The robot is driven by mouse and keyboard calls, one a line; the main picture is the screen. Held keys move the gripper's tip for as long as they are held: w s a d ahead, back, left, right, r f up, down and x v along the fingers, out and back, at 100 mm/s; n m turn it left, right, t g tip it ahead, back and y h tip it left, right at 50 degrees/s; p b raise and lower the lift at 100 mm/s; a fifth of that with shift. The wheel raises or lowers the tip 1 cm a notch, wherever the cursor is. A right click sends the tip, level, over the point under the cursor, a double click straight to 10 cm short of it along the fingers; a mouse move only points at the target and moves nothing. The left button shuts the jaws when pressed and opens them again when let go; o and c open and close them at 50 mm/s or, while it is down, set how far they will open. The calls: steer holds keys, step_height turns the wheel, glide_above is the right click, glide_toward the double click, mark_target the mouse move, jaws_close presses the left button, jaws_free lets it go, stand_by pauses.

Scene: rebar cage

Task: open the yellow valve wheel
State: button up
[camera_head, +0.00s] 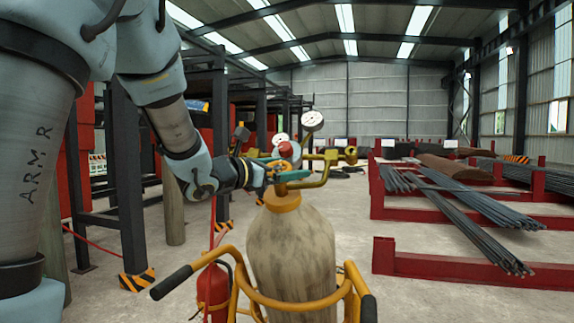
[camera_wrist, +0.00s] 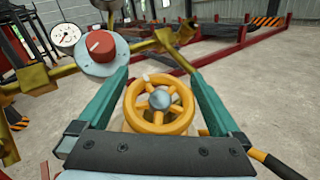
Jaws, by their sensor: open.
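The yellow valve wheel (camera_wrist: 160,104) is a spoked ring with a grey hub, in the middle of the wrist view. It sits on top of a tall beige gas cylinder (camera_head: 291,247) with a yellow collar. My gripper (camera_wrist: 158,82) is open, with one green finger on each side of the wheel. The fingers appear close to the rim; I cannot tell if they touch it. In the head view my gripper (camera_head: 285,170) reaches the cylinder top from the left and hides much of the wheel.
A regulator with a red knob (camera_wrist: 101,45), a pressure gauge (camera_wrist: 65,36) and brass pipes stands just beyond the wheel. A yellow trolley frame (camera_head: 300,303) surrounds the cylinder, with a red extinguisher (camera_head: 213,290) beside it. Rebar racks (camera_head: 470,268) stand right. Black posts stand left.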

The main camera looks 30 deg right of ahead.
steer(key=shift+c, duration=0.2)
steer(key=c, duration=1.1)
steer(key=shift+w+f+t+b, duration=0.1)
steer(key=shift+f+t+b, duration=0.15)
steer(key=shift+b, duration=0.95)
